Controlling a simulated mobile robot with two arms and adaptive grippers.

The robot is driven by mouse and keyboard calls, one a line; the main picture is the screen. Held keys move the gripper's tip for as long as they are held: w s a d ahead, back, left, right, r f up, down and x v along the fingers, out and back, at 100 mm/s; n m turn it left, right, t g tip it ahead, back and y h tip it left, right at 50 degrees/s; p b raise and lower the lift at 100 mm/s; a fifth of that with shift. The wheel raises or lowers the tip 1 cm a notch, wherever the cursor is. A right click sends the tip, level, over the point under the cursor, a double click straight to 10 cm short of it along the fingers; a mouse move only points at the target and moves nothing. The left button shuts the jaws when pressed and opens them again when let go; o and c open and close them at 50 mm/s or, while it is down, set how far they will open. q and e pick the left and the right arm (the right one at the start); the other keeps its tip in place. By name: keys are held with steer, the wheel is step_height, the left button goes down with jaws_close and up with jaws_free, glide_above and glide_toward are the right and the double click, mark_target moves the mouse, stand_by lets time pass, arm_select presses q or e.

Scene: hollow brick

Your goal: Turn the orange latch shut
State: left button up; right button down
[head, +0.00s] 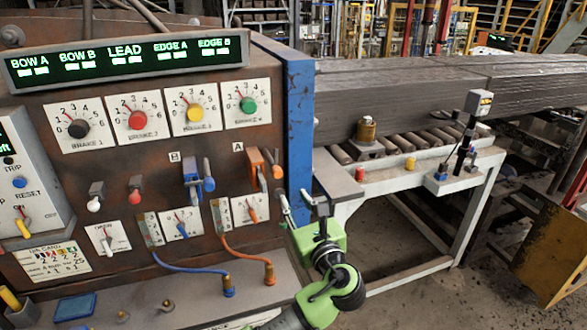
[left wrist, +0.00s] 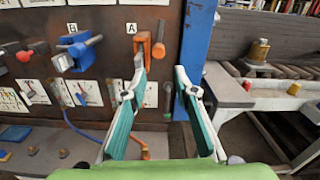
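The orange latch (head: 256,161) is mounted on the brown panel under the label A, close to the panel's right edge. It also shows in the left wrist view (left wrist: 143,45), above and slightly left of the gap between my fingers. My left gripper (head: 292,194) is below and to the right of the latch in the head view. In the left wrist view its two fingers (left wrist: 160,75) are spread apart with nothing between them. The left fingertip overlaps the lower part of the latch in that view; I cannot tell whether they touch. My right gripper is not in view.
A blue latch (head: 192,180) under the label B sits left of the orange one. A blue upright post (head: 299,120) stands right of the panel. Orange and blue cables (head: 245,254) hang below. A roller table (head: 420,168) stands at the right.

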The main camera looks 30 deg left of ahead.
mark_target(278, 174)
arm_select(q)
steer(key=p+x, duration=0.4)
steer(key=x, duration=0.8)
steer(key=shift+a, duration=0.2)
steer(key=shift+w+a+f, duration=0.1)
steer(key=shift+w+a, duration=0.3)
steer(key=shift+a, duration=0.05)
jaws_close()
